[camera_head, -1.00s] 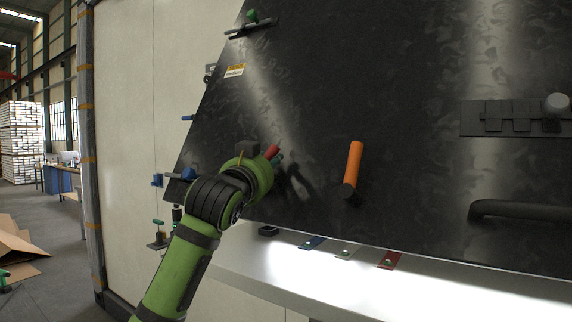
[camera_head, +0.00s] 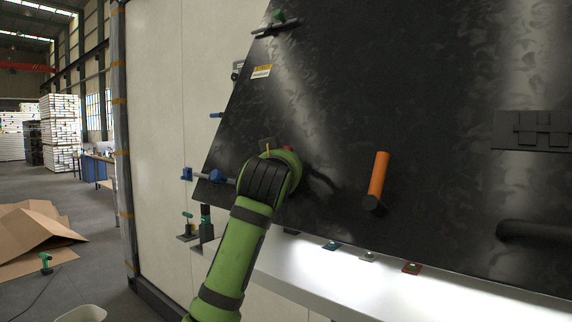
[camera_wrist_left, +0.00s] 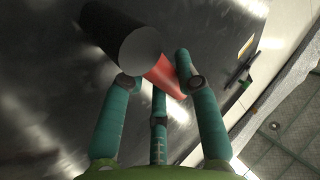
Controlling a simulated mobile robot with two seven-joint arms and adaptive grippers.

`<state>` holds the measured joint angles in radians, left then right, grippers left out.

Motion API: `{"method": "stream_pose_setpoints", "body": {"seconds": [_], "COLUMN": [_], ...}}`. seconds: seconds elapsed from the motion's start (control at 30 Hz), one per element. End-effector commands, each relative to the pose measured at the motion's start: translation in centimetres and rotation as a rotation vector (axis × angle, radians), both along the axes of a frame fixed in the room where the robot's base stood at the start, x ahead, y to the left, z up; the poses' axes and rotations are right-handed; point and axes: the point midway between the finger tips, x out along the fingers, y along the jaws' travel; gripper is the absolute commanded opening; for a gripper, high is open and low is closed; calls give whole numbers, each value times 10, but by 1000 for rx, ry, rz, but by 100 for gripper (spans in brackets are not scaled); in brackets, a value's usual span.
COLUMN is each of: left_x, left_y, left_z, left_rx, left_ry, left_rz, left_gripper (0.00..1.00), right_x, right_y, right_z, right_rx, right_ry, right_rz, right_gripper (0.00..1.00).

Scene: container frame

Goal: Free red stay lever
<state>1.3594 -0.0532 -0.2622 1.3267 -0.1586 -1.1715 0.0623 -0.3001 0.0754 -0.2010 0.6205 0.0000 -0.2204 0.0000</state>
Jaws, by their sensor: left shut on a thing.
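The red lever (camera_wrist_left: 165,76) is on the black panel (camera_head: 330,110). In the wrist view it runs between the teal fingers of my left gripper (camera_wrist_left: 158,80), which is shut on it. A dark cylinder with a pale round end (camera_wrist_left: 138,46) lies across the lever's upper part and hides some of it. In the head view only a small red bit (camera_head: 288,149) of the lever shows above my green left wrist, which hides the fingers and most of the lever. My right gripper is not in view.
An orange handle (camera_head: 379,176) stands out from the panel to the right. Blue fittings (camera_head: 217,176) sit at the panel's lower left edge. Blue, pale and red tabs (camera_head: 411,267) lie below it on a white ledge. A dark bar handle (camera_head: 530,232) is at right.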

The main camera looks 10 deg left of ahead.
Motion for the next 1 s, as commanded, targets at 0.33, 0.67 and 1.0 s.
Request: {"method": "stream_pose_setpoints", "body": {"seconds": [0.33, 0.67, 1.0], "left_x": [0, -1, -38], "left_y": [2, 1, -1], "left_z": [1, 1, 2], "left_rx": [-11, -6, -6], "left_ry": [1, 0, -3], "left_rz": [4, 2, 0], "left_gripper": [42, 42, 42], "right_x": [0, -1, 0], "right_y": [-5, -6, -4], "right_z": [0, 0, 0], "right_rx": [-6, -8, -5], "right_ry": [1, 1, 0], "right_rz": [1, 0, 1], "right_gripper": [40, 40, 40]}}
